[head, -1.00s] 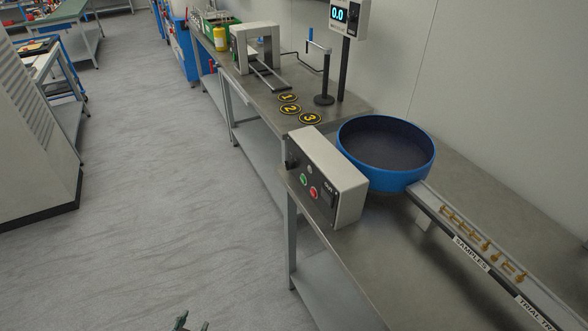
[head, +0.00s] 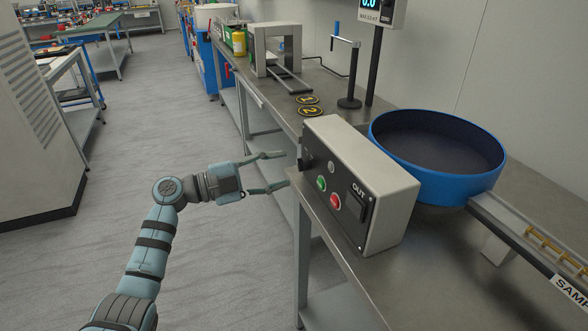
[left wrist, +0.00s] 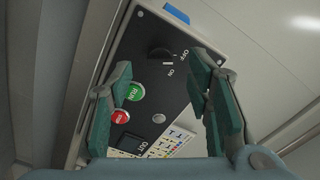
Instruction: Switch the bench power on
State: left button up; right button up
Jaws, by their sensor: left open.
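The control box (head: 375,178) stands on the steel bench, a pale housing with a dark front panel. Its black rotary switch (left wrist: 160,53) shows in the left wrist view beside OFF and ON labels; I cannot tell which one it points to. In the head view the switch (head: 307,159) is at the panel's left end. A green RUN button (left wrist: 135,92), a red button (left wrist: 119,117) and a black OUT part (left wrist: 130,142) share the panel. My left gripper (head: 286,170) is open and empty, its fingertips pointing at the switch end, apparently just short of it. My right gripper is out of view.
A blue bowl (head: 480,183) stands right behind the box, with a rail (head: 515,222) leading from it. The bench edge (head: 325,222) lies below the box. A black post (head: 352,75) and a grey arch frame (head: 255,48) stand farther back.

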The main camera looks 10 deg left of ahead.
aim_at(303, 164)
pick_arm(q)
jog(key=x, duration=0.4)
jog(key=shift+w+d+b, duration=0.15)
jog(key=shift+d+b, duration=0.15)
jog(key=shift+b, duration=0.05)
grip_shut()
